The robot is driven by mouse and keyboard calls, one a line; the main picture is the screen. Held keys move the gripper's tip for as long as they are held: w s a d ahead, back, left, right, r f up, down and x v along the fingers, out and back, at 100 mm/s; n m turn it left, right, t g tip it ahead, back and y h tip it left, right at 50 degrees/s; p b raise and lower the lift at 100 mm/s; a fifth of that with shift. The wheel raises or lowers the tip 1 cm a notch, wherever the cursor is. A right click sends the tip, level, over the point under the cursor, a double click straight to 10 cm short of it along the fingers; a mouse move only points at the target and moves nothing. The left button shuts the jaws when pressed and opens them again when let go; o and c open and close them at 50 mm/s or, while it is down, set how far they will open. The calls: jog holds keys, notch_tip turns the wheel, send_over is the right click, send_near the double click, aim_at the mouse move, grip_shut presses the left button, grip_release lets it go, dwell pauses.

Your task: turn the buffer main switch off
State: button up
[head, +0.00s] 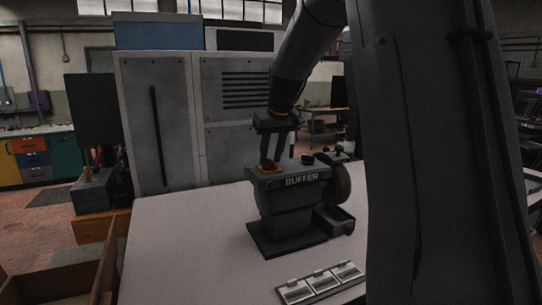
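The grey buffer (287,208) stands on the pale table, with the word BUFFER on its front. The fingers partly cover the knob. I cannot tell whether they grip it or only stand around it, nor which way the knob is turned.
Dark knobs (308,160) sit to the right on the buffer top, beside the round wheel (341,184). A tray with pale square pieces (321,280) lies at the table's front. The table (185,235) is clear on the left. A brown open box (65,279) is at lower left.

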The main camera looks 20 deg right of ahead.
jog(key=b+v, duration=0.2)
jog(key=v, duration=0.5)
jog(key=shift+r+b, duration=0.35)
jog(key=shift+r, duration=0.05)
jog(key=shift+s, duration=0.15)
